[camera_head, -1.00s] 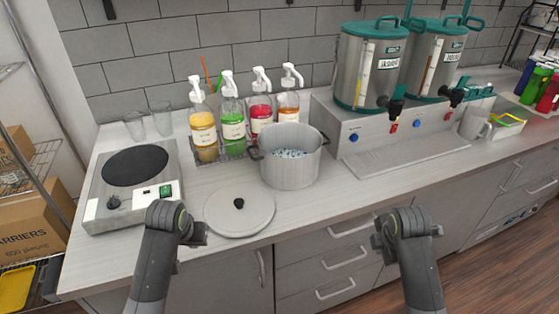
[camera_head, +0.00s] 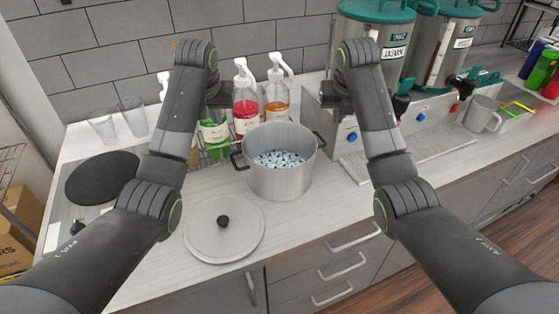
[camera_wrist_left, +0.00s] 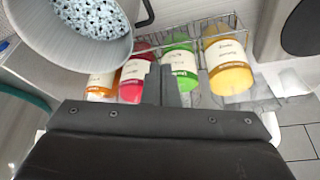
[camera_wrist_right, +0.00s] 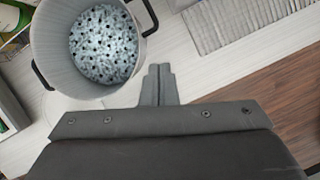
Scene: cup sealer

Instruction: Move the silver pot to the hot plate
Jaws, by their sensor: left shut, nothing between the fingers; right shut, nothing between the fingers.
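The silver pot (camera_head: 281,182) stands upright on the counter, open and filled with small pale and dark pieces, with a black handle on each side. It also shows in the left wrist view (camera_wrist_left: 112,52) and the right wrist view (camera_wrist_right: 50,50). The hot plate (camera_head: 103,178) is at the left, partly hidden by my left arm; its black disc shows in the left wrist view (camera_wrist_left: 301,26). My left gripper (camera_head: 220,95) is shut and empty, up and left of the pot. My right gripper (camera_head: 334,92) is shut and empty, up and right of the pot.
A lid (camera_head: 222,231) lies flat in front of the pot. Pump bottles (camera_head: 246,105) stand in a rack behind it. A dispenser base (camera_head: 350,138) with two urns is at the right. Two glasses (camera_head: 135,119) stand behind the hot plate.

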